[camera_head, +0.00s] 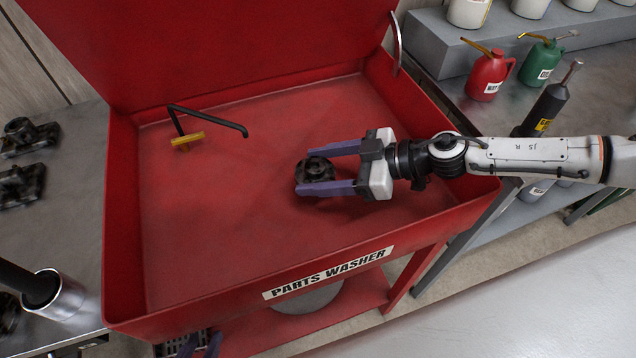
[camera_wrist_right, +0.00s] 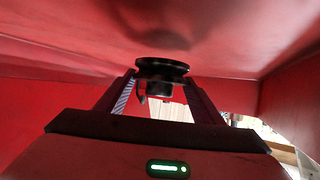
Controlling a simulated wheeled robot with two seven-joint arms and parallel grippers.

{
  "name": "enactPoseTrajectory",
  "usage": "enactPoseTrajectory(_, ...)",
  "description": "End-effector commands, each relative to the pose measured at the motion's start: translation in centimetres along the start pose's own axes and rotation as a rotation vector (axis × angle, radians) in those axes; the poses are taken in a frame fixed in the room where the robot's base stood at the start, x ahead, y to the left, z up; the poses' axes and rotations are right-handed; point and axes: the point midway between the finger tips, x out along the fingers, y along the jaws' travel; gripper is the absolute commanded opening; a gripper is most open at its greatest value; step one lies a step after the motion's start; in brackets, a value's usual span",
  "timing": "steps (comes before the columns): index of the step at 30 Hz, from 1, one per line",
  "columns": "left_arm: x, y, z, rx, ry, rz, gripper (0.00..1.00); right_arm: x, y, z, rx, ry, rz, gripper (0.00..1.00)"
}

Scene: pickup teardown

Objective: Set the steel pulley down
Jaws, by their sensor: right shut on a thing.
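The steel pulley (camera_head: 316,170) is a dark grooved wheel over the floor of the red parts washer basin (camera_head: 215,235). My right gripper (camera_head: 325,168) reaches in from the right and is shut on the pulley, one purple finger on each side. In the right wrist view the pulley (camera_wrist_right: 162,72) sits between the fingertips, its wide rim above a narrower hub. I cannot tell whether it touches the basin floor. The purple fingertips of my left gripper (camera_head: 200,346) show apart at the bottom edge, below the basin's front, with nothing visible between them.
A black spout (camera_head: 205,118) with a yellow handle (camera_head: 187,140) stands at the basin's back left. The raised red lid (camera_head: 220,45) is behind. Dark parts (camera_head: 22,185) lie on the left bench. Oil cans (camera_head: 487,75) stand at right. The basin floor around the pulley is clear.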

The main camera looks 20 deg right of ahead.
Motion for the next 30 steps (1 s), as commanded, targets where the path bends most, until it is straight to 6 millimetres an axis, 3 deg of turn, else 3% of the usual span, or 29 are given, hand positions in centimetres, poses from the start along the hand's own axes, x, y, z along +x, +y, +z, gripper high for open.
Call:
enactPoseTrajectory(6, 1.3, -0.1, 1.2, 0.0, 0.002, 0.0, 0.31, 1.4, -0.1, 2.9, 0.002, 0.001, -0.001, 0.27)
enactPoseTrajectory(19, 1.3, -0.1, 1.0, 0.0, 0.004, 0.0, 0.31, 1.6, 0.0, 3.3, 0.0, 0.002, 0.0, 0.27)
enactPoseTrajectory(20, 1.3, -0.1, 1.0, 0.0, 0.005, 0.0, 0.31, 1.6, -0.1, 3.5, 0.001, -0.001, -0.001, 0.63)
enactPoseTrajectory(23, 1.3, -0.1, 0.9, 0.0, 0.006, 0.0, 0.31, 1.6, -0.1, 3.4, 0.0, -0.001, 0.0, 0.8)
enactPoseTrajectory(30, 1.3, -0.1, 0.8, 0.001, 0.008, 0.0, 0.31, 1.6, 0.0, 3.4, 0.001, -0.001, 0.0, 0.8)
